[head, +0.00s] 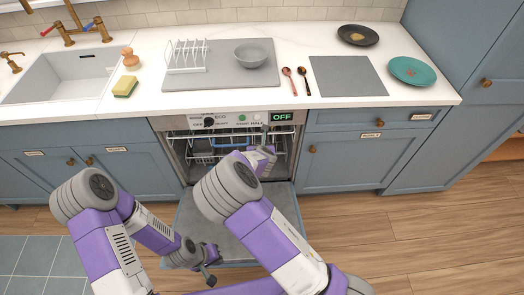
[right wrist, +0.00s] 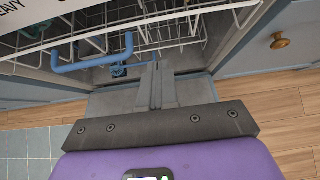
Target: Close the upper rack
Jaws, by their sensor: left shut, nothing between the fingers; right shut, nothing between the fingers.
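The dishwasher stands open, with its door (head: 225,225) folded down. The white wire upper rack (head: 200,135) shows just below the control panel; how far out it sits is hard to tell. It also fills the top of the right wrist view (right wrist: 185,32). My right gripper (head: 266,146) is shut and empty at the right part of the opening. In the right wrist view its fingers (right wrist: 157,82) point toward the rack's wires; whether they touch cannot be told. My left gripper (head: 212,281) is shut and empty, low over the open door's front left part.
Cabinets flank the opening, with a drawer (head: 365,118) at right. The counter above holds a dish rack (head: 188,55), a grey bowl (head: 250,54), two spoons and plates. Wooden floor (head: 420,240) at right is clear.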

